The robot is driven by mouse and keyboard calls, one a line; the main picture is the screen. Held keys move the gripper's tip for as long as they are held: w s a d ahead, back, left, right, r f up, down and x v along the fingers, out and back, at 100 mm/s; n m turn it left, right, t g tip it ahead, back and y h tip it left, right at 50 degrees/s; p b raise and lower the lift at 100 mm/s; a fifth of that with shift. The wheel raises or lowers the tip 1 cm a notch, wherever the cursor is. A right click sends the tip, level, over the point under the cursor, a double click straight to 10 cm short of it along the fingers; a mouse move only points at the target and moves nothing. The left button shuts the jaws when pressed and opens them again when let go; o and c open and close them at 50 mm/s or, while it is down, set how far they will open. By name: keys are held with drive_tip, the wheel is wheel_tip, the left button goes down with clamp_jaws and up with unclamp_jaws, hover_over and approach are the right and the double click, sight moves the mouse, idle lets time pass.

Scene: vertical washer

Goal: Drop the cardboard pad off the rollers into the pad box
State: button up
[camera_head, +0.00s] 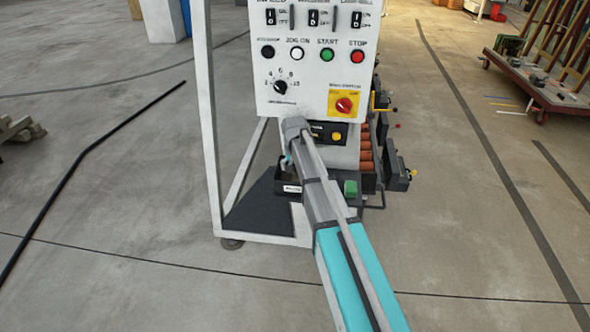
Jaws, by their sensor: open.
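My arm reaches up from the lower right to the front of a white washer machine. My gripper (287,161) is small and partly hidden at the arm's far end. It is open, pointing down over a dark open box (290,190) with a white label, which is probably the pad box. Orange-brown rollers (366,155) are stacked to the right of my arm, partly covered by the machine's panel. I cannot make out the cardboard pad; it may be hidden behind the arm or panel.
The control panel (318,65) with switches, coloured buttons and a red knob stands just behind my arm. A white frame post (208,120) rises at left. A green block (350,188) sits right of the arm. Open concrete floor lies either side; a loaded cart (545,70) stands far right.

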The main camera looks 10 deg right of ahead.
drive_tip(key=shift+r, duration=0.1)
wheel_tip(320, 180, up, 13)
drive_tip(key=s+p, duration=0.1)
drive_tip(key=p, duration=1.2)
drive_tip(key=shift+a, duration=0.15)
drive_tip(key=shift+s, duration=0.1)
idle(0.4)
drive_tip(key=s+d+n+g, duration=0.1)
drive_tip(key=s+n, duration=0.2)
drive_tip(key=s, duration=2.5)
drive_tip(key=shift+d+f+n, duration=0.2)
drive_tip(key=shift+d+n, duration=0.05)
drive_tip(key=shift+n, duration=0.05)
drive_tip(key=shift+w, duration=0.1)
